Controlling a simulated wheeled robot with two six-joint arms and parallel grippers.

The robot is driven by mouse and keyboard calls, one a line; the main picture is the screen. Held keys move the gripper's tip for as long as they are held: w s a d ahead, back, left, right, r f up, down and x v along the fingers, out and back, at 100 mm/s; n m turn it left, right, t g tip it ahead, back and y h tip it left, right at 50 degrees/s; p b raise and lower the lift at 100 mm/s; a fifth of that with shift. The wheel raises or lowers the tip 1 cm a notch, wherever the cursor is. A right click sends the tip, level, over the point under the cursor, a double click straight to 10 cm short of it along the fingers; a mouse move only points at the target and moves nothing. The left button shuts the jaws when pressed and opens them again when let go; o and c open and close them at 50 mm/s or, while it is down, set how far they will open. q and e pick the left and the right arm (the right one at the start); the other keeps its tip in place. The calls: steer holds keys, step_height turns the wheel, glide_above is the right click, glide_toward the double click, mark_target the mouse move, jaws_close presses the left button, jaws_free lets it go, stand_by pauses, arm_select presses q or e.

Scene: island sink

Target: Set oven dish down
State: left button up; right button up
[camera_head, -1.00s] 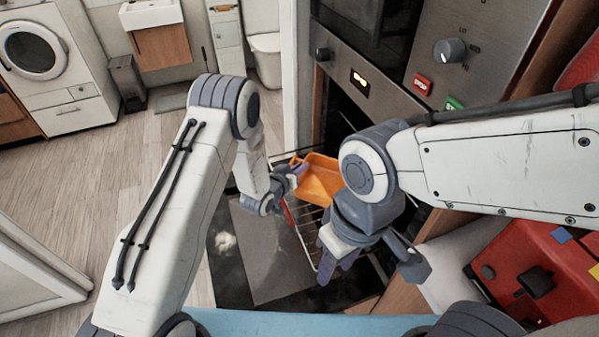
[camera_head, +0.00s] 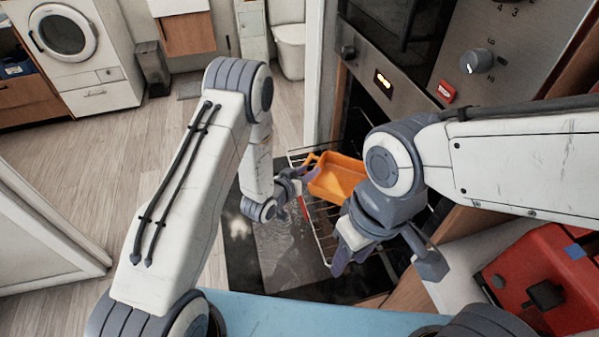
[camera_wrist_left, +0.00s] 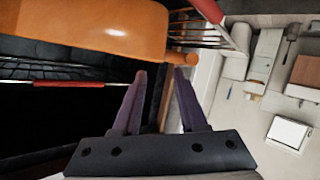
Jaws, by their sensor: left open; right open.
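An orange oven dish (camera_head: 337,177) sits on the wire oven rack (camera_head: 322,228), which is pulled out of the open oven. Its handle points toward my left gripper (camera_head: 304,180). In the left wrist view the dish (camera_wrist_left: 105,30) fills the upper left, and my left gripper (camera_wrist_left: 160,75) is open with its fingertips just short of the handle (camera_wrist_left: 181,58). Whether a finger touches the handle, I cannot tell. My right gripper (camera_head: 388,262) is open and empty, lower and to the right of the dish. My right arm hides the dish's right side.
The oven door (camera_head: 270,250) is folded down below the rack. The oven's control panel (camera_head: 385,80) rises behind. A red box (camera_head: 550,275) stands at the lower right. A blue surface (camera_head: 300,322) lies along the bottom edge. Wooden floor (camera_head: 90,160) is clear at left.

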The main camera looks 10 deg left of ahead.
arm_select(q)
steer(key=v, duration=0.5)
steer(key=shift+s+a+r+p, duration=0.1)
steer(key=shift+p, duration=0.3)
steer(key=s+d+r+m+g+y, duration=0.3)
steer(key=s+d+r+g, duration=0.3)
steer(key=r, duration=0.4)
steer(key=s+a+r+m+g+y, duration=0.1)
steer(key=s+r+g, duration=0.2)
steer(key=s, duration=0.9)
steer(key=s+a+r+m+g+y, duration=0.1)
steer(key=s+r, duration=0.5)
steer(key=s, duration=0.6)
steer(key=shift+s+a+r+m+g, duration=0.2)
steer(key=shift+a+r+m+g, duration=0.15)
steer(key=shift+a+g, duration=0.7)
steer(key=shift+d, duration=0.15)
